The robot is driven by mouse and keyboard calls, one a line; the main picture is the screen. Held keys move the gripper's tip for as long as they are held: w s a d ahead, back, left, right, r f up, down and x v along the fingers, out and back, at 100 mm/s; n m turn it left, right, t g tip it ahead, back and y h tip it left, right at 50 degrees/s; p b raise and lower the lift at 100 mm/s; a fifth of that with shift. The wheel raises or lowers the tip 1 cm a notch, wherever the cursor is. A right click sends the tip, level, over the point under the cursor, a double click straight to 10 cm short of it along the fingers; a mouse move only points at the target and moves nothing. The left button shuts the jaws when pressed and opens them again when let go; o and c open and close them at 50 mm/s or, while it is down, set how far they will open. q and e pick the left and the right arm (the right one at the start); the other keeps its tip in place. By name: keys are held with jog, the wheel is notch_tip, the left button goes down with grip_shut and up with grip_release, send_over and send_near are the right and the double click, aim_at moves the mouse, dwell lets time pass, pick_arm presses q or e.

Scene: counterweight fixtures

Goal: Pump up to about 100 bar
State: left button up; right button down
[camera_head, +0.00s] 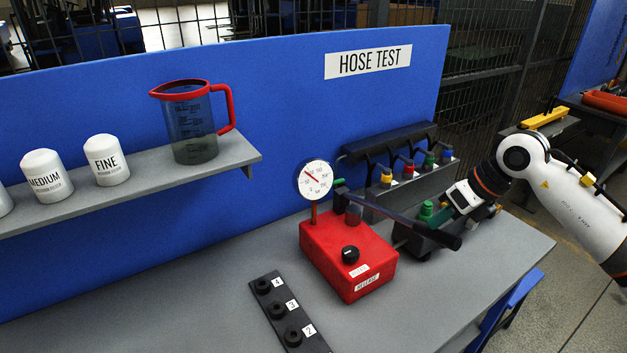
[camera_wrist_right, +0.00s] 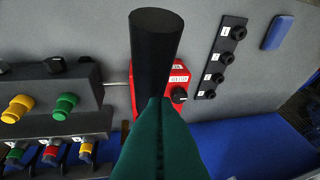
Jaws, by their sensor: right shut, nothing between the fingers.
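The red pump (camera_head: 345,255) stands on the grey bench with a black release knob (camera_head: 350,254) on top. Its round white gauge (camera_head: 315,179) faces me; the needle points up and left, its figures too small to read surely. The black pump lever (camera_head: 410,222) slants down to the right from the pump. My right gripper (camera_head: 436,217) is shut and empty beside the lever's outer part. In the right wrist view its green fingers (camera_wrist_right: 159,104) overlap the lever (camera_wrist_right: 154,50); I cannot tell whether they touch. My left gripper is out of view.
A dark block with green and yellow couplings (camera_wrist_right: 40,105) lies beside the lever. Hoses with coloured ends hang from a rack (camera_head: 390,140) behind. A black strip (camera_head: 285,308) with numbered plugs lies in front. A shelf (camera_head: 235,152) holds a jug (camera_head: 193,125) and white canisters (camera_head: 107,160).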

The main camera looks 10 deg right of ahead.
aim_at(439, 230)
jog(key=shift+s+f+b, duration=0.1)
jog(key=shift+f+b, duration=0.9)
jog(key=shift+f, duration=0.6)
jog(key=r+p, duration=0.1)
jog(key=r, duration=0.1)
jog(key=r+p, duration=0.1)
jog(key=shift+w+r+p, duration=0.25)
jog(key=shift+p, duration=0.05)
jog(key=shift+s, duration=0.15)
